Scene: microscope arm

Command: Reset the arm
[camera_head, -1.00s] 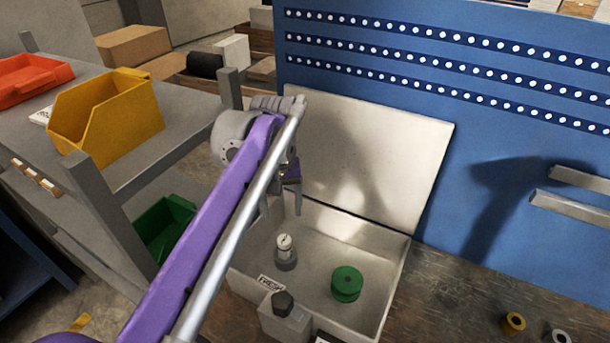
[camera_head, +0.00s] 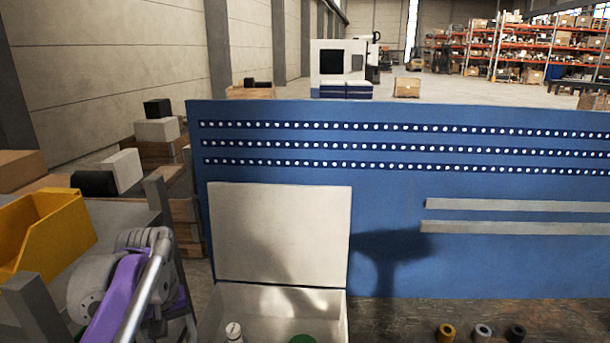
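My purple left arm comes in at the lower left, with its grey wrist joint over the left side. The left gripper (camera_head: 187,312) is partly seen beyond the arm, left of the open white case (camera_head: 338,318); its fingertips are too hidden to tell open from shut. My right arm and gripper are not in view. The case's lid (camera_head: 280,232) stands up against the blue panel. A white-topped piece (camera_head: 234,331) and a green round piece (camera_head: 302,339) show inside the case, cut by the bottom edge.
A yellow bin (camera_head: 45,235) stands on the grey shelf (camera_head: 125,215) at left. The blue panel (camera_head: 480,265) with dotted strips and two grey rails closes off the back of the bench. Several small rings, one of them a brass ring (camera_head: 446,332), lie at the bench's lower right.

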